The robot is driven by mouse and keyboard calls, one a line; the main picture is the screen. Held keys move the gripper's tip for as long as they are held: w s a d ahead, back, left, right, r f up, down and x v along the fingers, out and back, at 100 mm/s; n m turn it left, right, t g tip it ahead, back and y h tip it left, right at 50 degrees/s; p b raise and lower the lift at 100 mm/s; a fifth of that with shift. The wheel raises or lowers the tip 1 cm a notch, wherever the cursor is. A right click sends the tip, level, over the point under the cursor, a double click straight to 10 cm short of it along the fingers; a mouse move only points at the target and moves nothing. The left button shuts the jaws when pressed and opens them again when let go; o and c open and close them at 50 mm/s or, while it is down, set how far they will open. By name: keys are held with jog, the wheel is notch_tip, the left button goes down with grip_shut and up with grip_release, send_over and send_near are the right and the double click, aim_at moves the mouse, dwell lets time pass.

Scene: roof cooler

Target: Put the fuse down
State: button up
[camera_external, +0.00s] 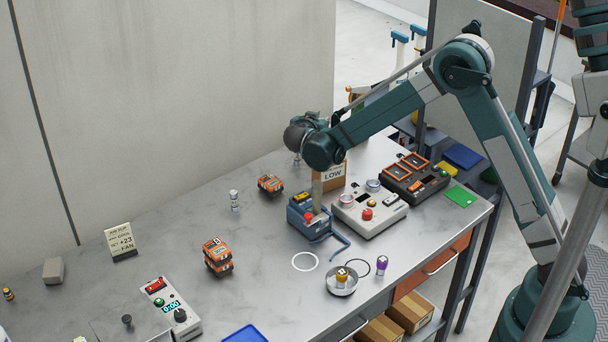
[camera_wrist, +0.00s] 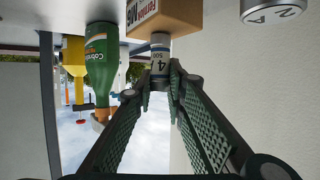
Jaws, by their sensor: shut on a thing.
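My gripper (camera_external: 298,150) is low over the far part of the grey workbench (camera_external: 185,222), mostly hidden by my own wrist in the external view. In the wrist view its fingertips (camera_wrist: 160,80) are closed on a small pale cylindrical fuse (camera_wrist: 160,55) with a printed "4" and "500". What looks like the same fuse shows small under my gripper (camera_external: 297,159). I cannot tell whether its base touches the bench. A second silver-and-white cylinder (camera_wrist: 272,11) is at the wrist view's top right, apart from my fingers; a similar one (camera_external: 234,200) stands upright on the bench.
A cardboard box (camera_wrist: 155,15) is close behind the held fuse. A green bottle (camera_wrist: 101,62) appears left of it. Orange-and-black blocks (camera_external: 270,185) lie nearby. A blue device (camera_external: 308,220) and grey control box (camera_external: 370,215) stand right. Bare bench lies left of the blocks.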

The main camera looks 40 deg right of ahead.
jog(key=shift+f, duration=0.1)
jog(key=o, duration=0.9)
jog(key=shift+r, duration=0.2)
jog(key=p+v, duration=0.2)
jog(key=v, duration=1)
jog(key=shift+s, duration=0.15)
